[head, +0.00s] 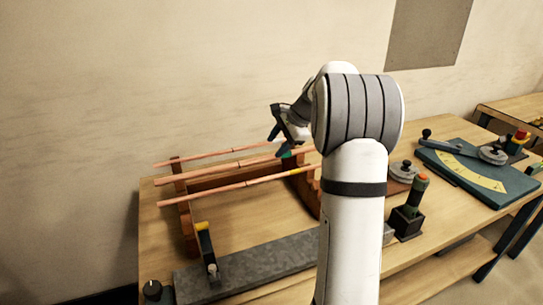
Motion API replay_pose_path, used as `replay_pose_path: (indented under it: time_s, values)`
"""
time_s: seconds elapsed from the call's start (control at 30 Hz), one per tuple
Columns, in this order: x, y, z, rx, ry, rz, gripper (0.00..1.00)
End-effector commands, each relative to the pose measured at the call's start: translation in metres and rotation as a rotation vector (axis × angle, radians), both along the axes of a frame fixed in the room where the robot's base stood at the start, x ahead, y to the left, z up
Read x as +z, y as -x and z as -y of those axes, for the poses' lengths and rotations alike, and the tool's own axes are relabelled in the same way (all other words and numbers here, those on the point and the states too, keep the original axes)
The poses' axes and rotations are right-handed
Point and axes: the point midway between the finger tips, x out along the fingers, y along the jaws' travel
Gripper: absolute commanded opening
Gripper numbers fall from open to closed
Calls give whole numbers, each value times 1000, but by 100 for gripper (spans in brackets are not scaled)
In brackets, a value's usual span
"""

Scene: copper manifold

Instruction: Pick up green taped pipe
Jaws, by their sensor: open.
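Several thin copper pipes lie across a wooden rack (190,228) on the bench. The front pipe (235,185) has a yellow band near its right part. A middle pipe (215,167) runs behind it, and a back pipe (208,157) lies farthest away. My gripper (277,144) is open and points down over the right part of the middle and back pipes. A small green patch shows at its lower fingertip; I cannot tell whether this is tape on a pipe or part of the finger. My arm hides the right ends of the pipes.
A black block holding a green-handled tool with a red top (410,208) stands right of my arm. A teal board with a yellow scale (480,172) is farther right. A wall stands behind.

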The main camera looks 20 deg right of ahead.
Motion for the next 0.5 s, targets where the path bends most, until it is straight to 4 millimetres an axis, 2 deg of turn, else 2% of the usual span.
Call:
replay_pose_path:
  time_s: [0.03, 0.13, 0.5]
  values:
    - [-2, -6, 7, -26, -18, -1, 45]
    - [-6, -13, 12, -50, -37, -3, 45]
    - [-35, -30, 1, -53, -41, -4, 45]
